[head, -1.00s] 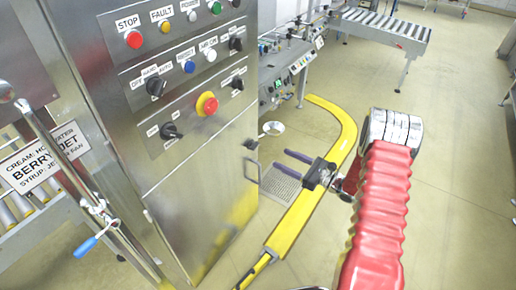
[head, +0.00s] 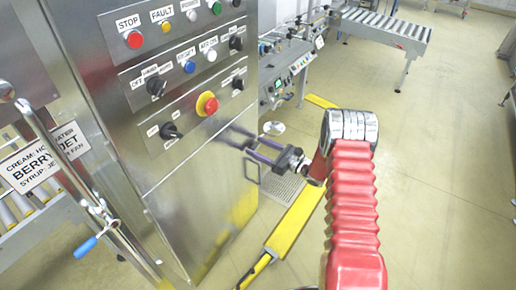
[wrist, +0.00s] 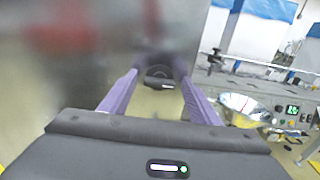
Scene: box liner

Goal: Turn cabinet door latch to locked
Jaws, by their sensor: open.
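The steel cabinet (head: 185,205) stands at left centre in the head view, with a control panel above a plain lower door. A thin bar handle (head: 252,170) is at the door's right edge. I cannot make out which part is the latch, or its setting. Contact cannot be judged. In the wrist view the fingers (wrist: 157,95) frame blurred grey steel with a small dark shape between them, perhaps my gripper's reflection.
Above the door are a red emergency stop (head: 207,104), black selector knobs (head: 170,130) and several buttons. A yellow floor rail (head: 297,220) lies below my arm. Open floor lies to the right.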

